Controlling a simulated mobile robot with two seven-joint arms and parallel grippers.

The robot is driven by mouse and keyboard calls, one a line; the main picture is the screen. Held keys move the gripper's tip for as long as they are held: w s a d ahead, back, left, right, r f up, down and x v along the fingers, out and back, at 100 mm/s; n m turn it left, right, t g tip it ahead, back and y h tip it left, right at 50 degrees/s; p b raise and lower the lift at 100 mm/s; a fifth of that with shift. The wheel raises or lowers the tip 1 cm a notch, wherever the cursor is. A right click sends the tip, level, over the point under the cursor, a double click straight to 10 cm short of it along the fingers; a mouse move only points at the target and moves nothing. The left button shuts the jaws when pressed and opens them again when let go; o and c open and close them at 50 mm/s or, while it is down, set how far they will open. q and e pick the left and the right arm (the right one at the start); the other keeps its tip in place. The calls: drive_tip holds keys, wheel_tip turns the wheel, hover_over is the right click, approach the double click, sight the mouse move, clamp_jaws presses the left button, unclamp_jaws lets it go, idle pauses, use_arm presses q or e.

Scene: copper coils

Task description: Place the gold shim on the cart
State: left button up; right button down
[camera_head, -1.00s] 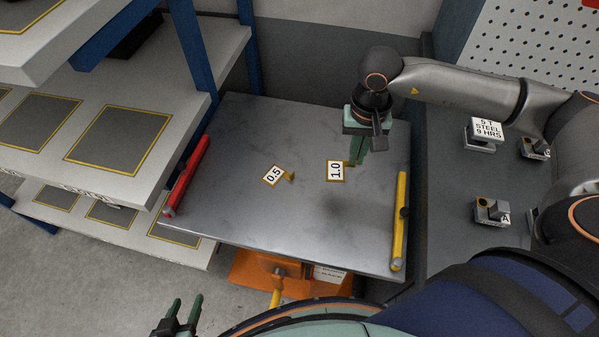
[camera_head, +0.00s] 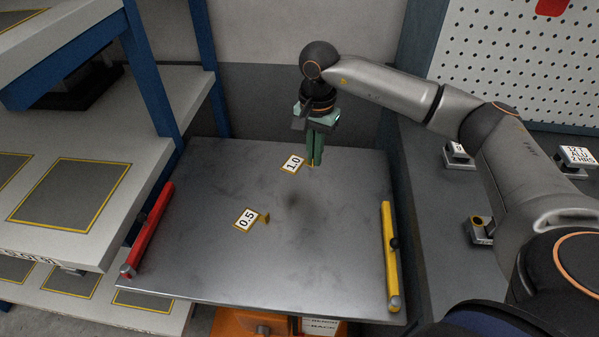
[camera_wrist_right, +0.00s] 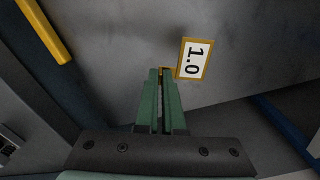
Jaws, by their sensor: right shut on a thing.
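My right gripper (camera_head: 313,163) is shut on the gold tab of the shim with the white 1.0 tag (camera_head: 293,164), above the far part of the cart top. In the right wrist view, the closed green fingers (camera_wrist_right: 162,75) meet a thin gold edge, with the 1.0 tag (camera_wrist_right: 194,59) just to their right. Another gold shim with a 0.5 tag (camera_head: 247,219) lies on the left middle of the cart's grey metal top (camera_head: 330,260). How far the 1.0 shim is above the top is unclear. My left gripper is out of view.
A red bar (camera_head: 150,228) runs along the cart's left side and a yellow bar (camera_head: 390,255) along its right. Shelves (camera_head: 60,205) stand at the left. A grey bench with several labelled blocks (camera_head: 479,230) is at the right. The middle of the top is clear.

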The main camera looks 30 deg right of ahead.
sight(300, 160)
drive_tip(key=w+f, duration=0.1)
drive_tip(key=a+f, duration=0.1)
drive_tip(key=w+a+f, duration=0.1)
drive_tip(key=f, duration=0.1)
drive_tip(key=shift+w+f, duration=0.1)
drive_tip(key=shift+w, duration=0.25)
drive_tip(key=shift+d+f, duration=0.1)
drive_tip(key=shift+f, duration=1.35)
drive_tip(key=c, duration=1.5)
unclamp_jaws()
drive_tip(key=shift+f+b, duration=0.2)
drive_tip(key=shift+b, duration=0.15)
drive_tip(key=o, duration=0.5)
drive_tip(key=shift+c, duration=0.2)
drive_tip(key=shift+r, duration=0.1)
wheel_tip(300, 160, up, 12)
drive_tip(key=shift+r+p, duration=0.15)
drive_tip(key=shift+p, duration=0.45)
